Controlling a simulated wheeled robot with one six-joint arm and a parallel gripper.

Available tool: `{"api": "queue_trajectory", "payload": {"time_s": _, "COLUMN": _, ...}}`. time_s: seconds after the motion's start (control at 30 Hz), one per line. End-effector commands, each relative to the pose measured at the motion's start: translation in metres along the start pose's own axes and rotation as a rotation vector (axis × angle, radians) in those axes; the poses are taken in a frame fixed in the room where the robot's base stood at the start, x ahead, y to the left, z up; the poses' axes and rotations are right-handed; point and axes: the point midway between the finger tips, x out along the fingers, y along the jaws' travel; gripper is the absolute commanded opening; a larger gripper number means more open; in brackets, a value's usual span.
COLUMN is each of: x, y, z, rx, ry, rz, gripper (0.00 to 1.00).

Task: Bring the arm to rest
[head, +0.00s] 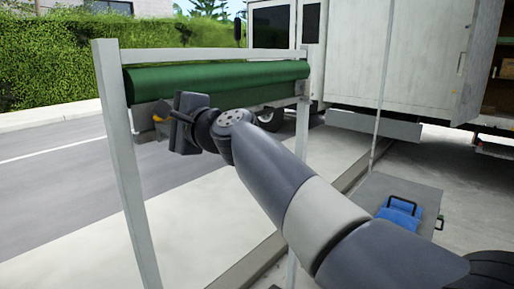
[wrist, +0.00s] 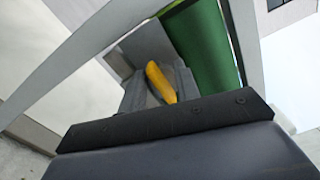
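My gripper (head: 170,125) is at the end of my outstretched arm, in front of the green roll near the rack's left post. In the wrist view its dark body fills the bottom, and no gap between fingers can be made out. I see nothing clearly held. A yellow-orange object (wrist: 161,82) lies in a grey holder (wrist: 138,97) beyond the gripper in the wrist view. In the head view the yellow-orange object (head: 160,118) shows only in part, just left of the gripper. I cannot tell whether they touch.
A white truck (head: 405,60) stands behind at right. A grey case (head: 425,205) with a blue item (head: 400,212) on it sits at right. Open road lies at left.

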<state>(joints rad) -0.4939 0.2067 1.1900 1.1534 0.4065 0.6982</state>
Motion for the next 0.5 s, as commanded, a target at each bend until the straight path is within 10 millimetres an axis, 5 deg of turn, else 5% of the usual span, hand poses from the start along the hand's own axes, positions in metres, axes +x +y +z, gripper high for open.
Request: {"api": "queue_trajectory", "payload": {"time_s": 0.5, "x": 0.0000, "y": -0.0027, "z": -0.0007, "rx": 0.234, "ry": 0.000, "rz": 0.001, "gripper": 0.31}}
